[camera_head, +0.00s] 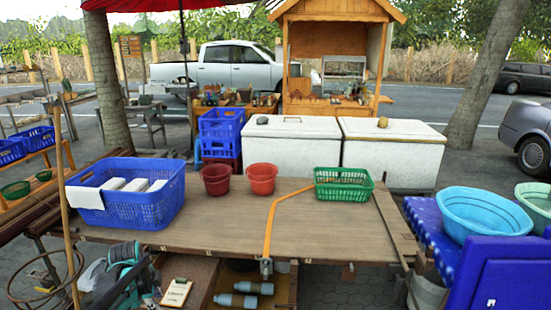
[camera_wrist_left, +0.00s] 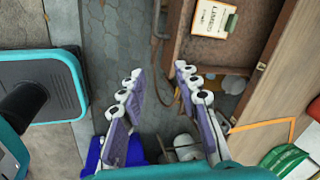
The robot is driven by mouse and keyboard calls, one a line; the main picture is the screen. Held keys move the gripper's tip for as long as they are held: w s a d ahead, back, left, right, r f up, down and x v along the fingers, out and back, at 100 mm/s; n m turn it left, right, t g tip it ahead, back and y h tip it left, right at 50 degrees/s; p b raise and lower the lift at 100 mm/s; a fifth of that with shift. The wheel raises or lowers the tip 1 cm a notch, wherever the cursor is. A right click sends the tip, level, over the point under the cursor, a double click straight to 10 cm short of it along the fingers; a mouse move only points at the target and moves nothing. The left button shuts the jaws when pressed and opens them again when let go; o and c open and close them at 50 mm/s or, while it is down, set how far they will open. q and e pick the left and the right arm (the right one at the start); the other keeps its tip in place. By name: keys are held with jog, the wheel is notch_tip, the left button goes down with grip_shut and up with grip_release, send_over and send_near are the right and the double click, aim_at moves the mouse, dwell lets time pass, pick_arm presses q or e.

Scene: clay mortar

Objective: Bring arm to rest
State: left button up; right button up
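My left arm (camera_head: 125,268) shows teal and dark at the lower left of the head view, beside the table's front edge. Its fingertips are hard to make out there. In the left wrist view my left gripper (camera_wrist_left: 160,78) has its two purple-grey fingers spread apart with nothing between them. Grey paving and part of an open wooden drawer show beyond the fingers. My right gripper is in neither view. Two reddish pots, one darker (camera_head: 216,180) and one brighter (camera_head: 262,179), stand upright on the wooden table (camera_head: 225,230), away from the left arm.
A blue basket (camera_head: 150,210) with white items stands at the table's left. A green basket (camera_head: 343,188) is at the right, near an orange strap (camera_head: 270,220). Below the front edge lie a notepad (camera_head: 176,292) and grey bottles (camera_head: 252,288). The table's middle is clear.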

pick_arm(q)
jog(key=s+d+r+n+t, duration=0.2)
jog(key=s+d+r+n, duration=0.1)
jog(key=s+d+n, duration=0.4)
jog(key=s+d+r+n+t, duration=0.2)
jog(key=s+d+n, duration=0.5)
jog(key=s+d, duration=0.5)
jog(key=shift+s+d+r+n, duration=0.2)
jog(key=shift+s+r+n, duration=0.3)
jog(key=shift+s, duration=0.75)
jog(key=shift+r, duration=0.1)
